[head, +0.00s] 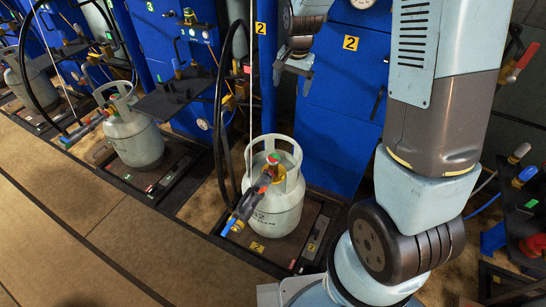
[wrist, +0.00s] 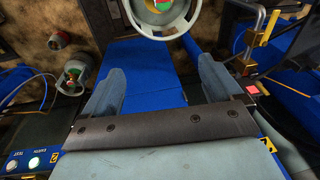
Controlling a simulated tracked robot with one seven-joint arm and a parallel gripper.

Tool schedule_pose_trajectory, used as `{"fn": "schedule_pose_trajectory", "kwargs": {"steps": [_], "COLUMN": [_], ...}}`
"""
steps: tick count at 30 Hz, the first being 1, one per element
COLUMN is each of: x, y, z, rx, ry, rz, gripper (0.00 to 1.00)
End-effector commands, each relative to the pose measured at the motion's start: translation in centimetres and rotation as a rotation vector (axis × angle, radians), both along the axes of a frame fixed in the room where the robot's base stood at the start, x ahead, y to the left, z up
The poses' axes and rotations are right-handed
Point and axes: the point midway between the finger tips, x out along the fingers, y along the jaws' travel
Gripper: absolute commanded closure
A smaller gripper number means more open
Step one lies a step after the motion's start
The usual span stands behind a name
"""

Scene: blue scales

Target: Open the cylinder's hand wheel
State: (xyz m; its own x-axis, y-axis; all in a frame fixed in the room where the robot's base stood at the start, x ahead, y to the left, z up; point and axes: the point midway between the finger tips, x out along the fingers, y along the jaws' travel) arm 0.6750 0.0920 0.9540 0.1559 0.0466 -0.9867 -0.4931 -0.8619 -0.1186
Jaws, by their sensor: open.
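The grey-white gas cylinder (head: 277,212) stands upright on the low scale platform (head: 315,240) of station 2. Its hand wheel (head: 274,158), with green and red on top, sits inside the collar. A filling head (head: 252,202) with blue and orange-red parts is at the collar's front left. In the wrist view the collar (wrist: 134,22) and the green and red valve top (wrist: 162,4) show at the top edge, partly cut off. My gripper (head: 293,78) is open and empty, above and behind the cylinder. In the wrist view its fingers (wrist: 160,82) are apart, with the collar beyond them.
Blue scale cabinets (head: 343,110) stand behind the cylinder. A black hose (head: 219,110) hangs to its left. Another cylinder (head: 134,140) stands on the station to the left. Valves (head: 525,175) and hoses crowd the right. The floor (head: 90,215) in front is clear.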

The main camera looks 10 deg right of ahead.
Motion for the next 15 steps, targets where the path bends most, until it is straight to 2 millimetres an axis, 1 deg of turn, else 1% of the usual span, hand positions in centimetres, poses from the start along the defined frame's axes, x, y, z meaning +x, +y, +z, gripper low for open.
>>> {"fn": "schedule_pose_trajectory", "kwargs": {"steps": [1, 6, 11, 15], "x": [0.6, 2.1, 3.1, 3.7], "y": [0.5, 1.8, 3.0, 3.9], "z": [-1.6, -6.5, -11.3, -15.7], "rx": [0.0, -0.001, -0.005, -0.011], "ry": [0.016, 0.054, 0.091, 0.12], "rz": [-0.014, -0.073, -0.126, -0.175], "gripper": [0.08, 0.08, 0.08, 0.08]}}
